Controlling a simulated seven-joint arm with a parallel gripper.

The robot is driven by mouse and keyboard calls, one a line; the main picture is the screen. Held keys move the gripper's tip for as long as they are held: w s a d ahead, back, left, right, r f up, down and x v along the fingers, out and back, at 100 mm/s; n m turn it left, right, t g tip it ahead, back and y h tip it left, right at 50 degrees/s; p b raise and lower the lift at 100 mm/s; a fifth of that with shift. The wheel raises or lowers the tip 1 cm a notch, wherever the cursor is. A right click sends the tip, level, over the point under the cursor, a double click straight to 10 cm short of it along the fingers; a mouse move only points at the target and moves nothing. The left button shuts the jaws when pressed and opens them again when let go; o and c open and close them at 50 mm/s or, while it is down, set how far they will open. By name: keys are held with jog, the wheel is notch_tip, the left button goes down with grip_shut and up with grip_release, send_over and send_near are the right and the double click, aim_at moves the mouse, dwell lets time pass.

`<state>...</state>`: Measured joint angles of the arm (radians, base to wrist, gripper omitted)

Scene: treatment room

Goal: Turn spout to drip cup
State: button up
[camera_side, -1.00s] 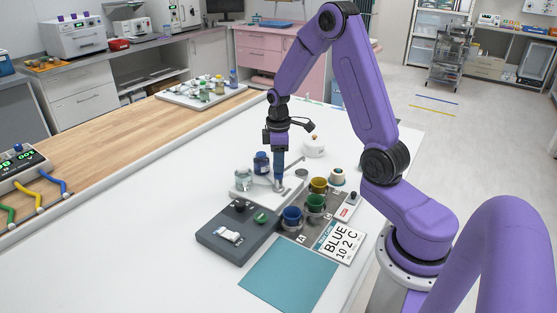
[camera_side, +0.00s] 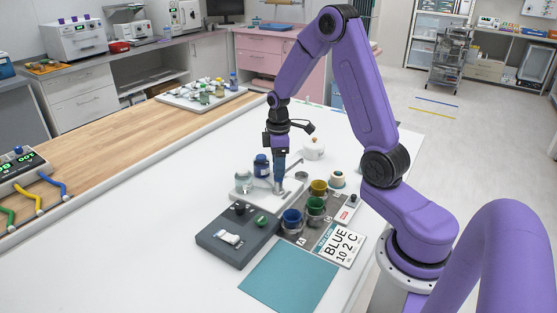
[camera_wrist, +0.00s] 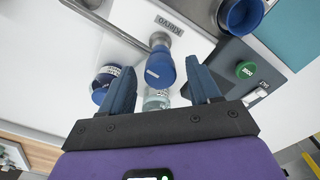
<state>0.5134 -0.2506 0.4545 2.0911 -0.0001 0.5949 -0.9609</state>
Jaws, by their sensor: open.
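A spout unit on a white base (camera_side: 270,198) carries a blue labelled cap or knob (camera_wrist: 160,68) and a metal tube, seen in the wrist view (camera_wrist: 120,36). My gripper (camera_side: 280,184) points down at this unit. In the wrist view, my gripper (camera_wrist: 161,78) is open, with one finger on either side of the blue knob. I cannot tell whether either finger touches it. Blue (camera_side: 292,217), green (camera_side: 315,205) and yellow (camera_side: 319,187) cups stand in a grey holder to the right. In the side view my fingers hide most of the knob.
A blue bottle (camera_side: 262,166) and a clear jar (camera_side: 243,182) stand close to the left of my gripper. The white table is clear at left.

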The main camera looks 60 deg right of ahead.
notch_tip(320, 180, up, 18)
jog(key=shift+f, duration=0.25)
dwell(0.3)
dwell(0.3)
jog(key=s+a+f+n, duration=0.1)
jog(key=s+a, duration=0.3)
jog(key=a, duration=0.4)
jog(key=s+a+f+n, duration=0.1)
jog(key=s+a+f, duration=0.1)
jog(key=s+a, duration=0.45)
jog(key=s+a+f+n, duration=0.1)
jog(key=s+a+f, duration=0.1)
jog(key=s, duration=0.6)
jog(key=s+a+f+n, duration=0.1)
jog(key=s+a, duration=0.2)
jog(key=s, duration=0.5)
jog(key=shift+a+f+n, duration=0.3)
jog(key=shift+a+f, duration=0.05)
jog(key=shift+a, duration=0.05)
